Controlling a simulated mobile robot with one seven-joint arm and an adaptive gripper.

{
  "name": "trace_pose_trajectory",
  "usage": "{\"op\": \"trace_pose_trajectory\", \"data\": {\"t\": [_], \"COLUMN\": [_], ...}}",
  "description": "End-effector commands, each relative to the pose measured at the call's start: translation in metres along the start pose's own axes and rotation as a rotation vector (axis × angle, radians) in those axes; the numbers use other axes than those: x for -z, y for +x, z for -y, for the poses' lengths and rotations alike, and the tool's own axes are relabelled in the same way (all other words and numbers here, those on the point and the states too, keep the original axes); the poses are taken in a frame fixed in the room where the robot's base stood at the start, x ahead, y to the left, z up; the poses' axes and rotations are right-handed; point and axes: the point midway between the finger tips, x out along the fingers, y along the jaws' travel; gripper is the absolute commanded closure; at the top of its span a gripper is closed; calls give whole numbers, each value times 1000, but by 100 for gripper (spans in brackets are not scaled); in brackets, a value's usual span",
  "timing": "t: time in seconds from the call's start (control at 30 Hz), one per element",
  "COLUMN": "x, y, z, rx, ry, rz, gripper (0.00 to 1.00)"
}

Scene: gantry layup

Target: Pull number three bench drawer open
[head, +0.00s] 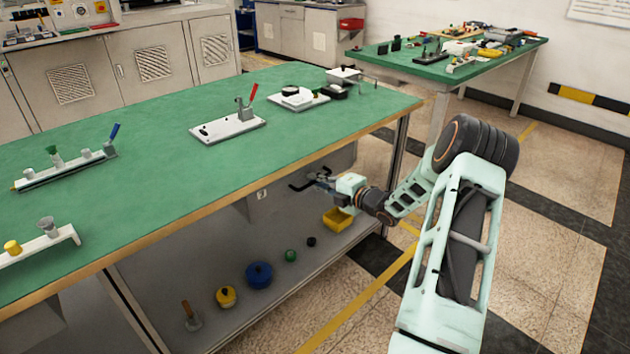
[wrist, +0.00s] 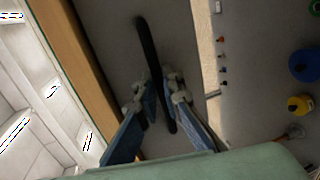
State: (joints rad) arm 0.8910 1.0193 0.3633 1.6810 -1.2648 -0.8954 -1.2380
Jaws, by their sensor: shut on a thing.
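The green-topped bench (head: 150,170) has grey drawer fronts under its top. A black bar handle (head: 298,187) sticks out from a drawer front, below the bench edge. My gripper (head: 318,180) is at this handle and shut on it. In the wrist view the black handle (wrist: 151,62) runs between the two blue-padded fingers of my gripper (wrist: 157,97), with the grey drawer front (wrist: 112,40) behind it. A small white label (head: 262,194) is on a front to the left; its number is too small to read surely. I cannot tell how far the drawer stands out.
The lower shelf (head: 300,268) holds a yellow bin (head: 338,220), a blue pot (head: 258,275), a yellow pot (head: 226,297) and small parts. The bench's wooden edge (wrist: 72,60) is close beside my gripper. A second green table (head: 430,70) stands behind. Floor at the right is free.

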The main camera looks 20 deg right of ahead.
Motion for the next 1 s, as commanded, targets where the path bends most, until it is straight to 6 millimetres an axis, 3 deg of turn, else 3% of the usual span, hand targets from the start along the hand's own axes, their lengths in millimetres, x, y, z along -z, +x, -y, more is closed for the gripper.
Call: {"op": "trace_pose_trajectory", "data": {"t": [0.27, 0.7, 1.0], "x": [-1, -1, -1], "y": [-48, -167, -234], "z": [12, 37, 50], "rx": [3, 3, 2], "ry": [1, 2, 1], "rz": [2, 4, 4], "gripper": [100, 100, 100]}}
